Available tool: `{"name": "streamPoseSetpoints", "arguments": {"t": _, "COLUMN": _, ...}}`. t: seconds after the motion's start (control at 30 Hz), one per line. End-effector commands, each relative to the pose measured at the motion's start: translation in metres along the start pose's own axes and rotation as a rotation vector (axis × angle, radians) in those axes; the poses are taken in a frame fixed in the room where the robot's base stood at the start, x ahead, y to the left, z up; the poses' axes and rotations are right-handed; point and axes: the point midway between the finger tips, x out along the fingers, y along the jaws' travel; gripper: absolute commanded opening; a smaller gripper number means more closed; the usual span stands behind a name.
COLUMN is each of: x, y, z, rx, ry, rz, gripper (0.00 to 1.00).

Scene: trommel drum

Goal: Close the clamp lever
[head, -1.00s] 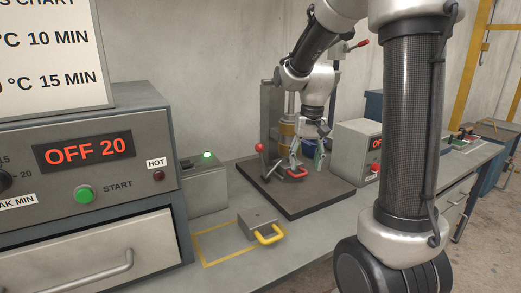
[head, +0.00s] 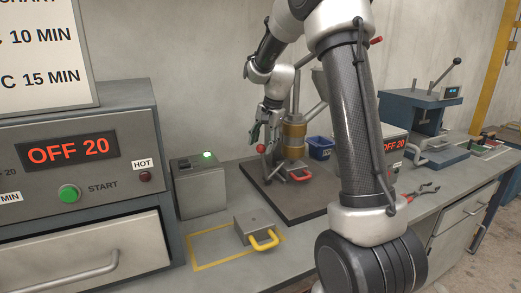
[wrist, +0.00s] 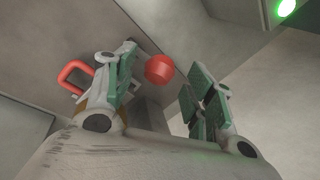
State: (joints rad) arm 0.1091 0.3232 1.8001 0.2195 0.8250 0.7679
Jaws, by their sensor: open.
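The clamp lever ends in a red ball knob (head: 261,148) and stands up at the left side of the dark press plate (head: 290,207). In the wrist view the red knob (wrist: 159,69) appears between my two green-padded fingers, closer to the left one; I cannot tell whether they touch. My gripper (head: 264,134) is open, pointing down at the knob, and it also shows in the wrist view (wrist: 167,92). A red loop handle (head: 300,176) lies on the plate to the right of the lever.
A grey box with a green light (head: 199,187) stands left of the plate. A block with a yellow handle (head: 254,227) sits in front. A blue bin (head: 320,148) and red-handled pliers (head: 419,191) are to the right.

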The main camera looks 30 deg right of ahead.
Motion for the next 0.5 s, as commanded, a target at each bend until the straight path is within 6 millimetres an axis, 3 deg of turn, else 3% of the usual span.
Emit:
{"name": "streamPoseSetpoints", "arguments": {"t": 0.2, "x": 0.026, "y": 0.0, "z": 0.0, "rx": 0.0, "ry": -0.001, "rz": 0.0, "gripper": 0.54}}
{"name": "streamPoseSetpoints", "arguments": {"t": 0.5, "x": 0.03, "y": 0.0, "z": 0.0, "rx": -0.001, "ry": 0.0, "rz": 0.0, "gripper": 0.54}}
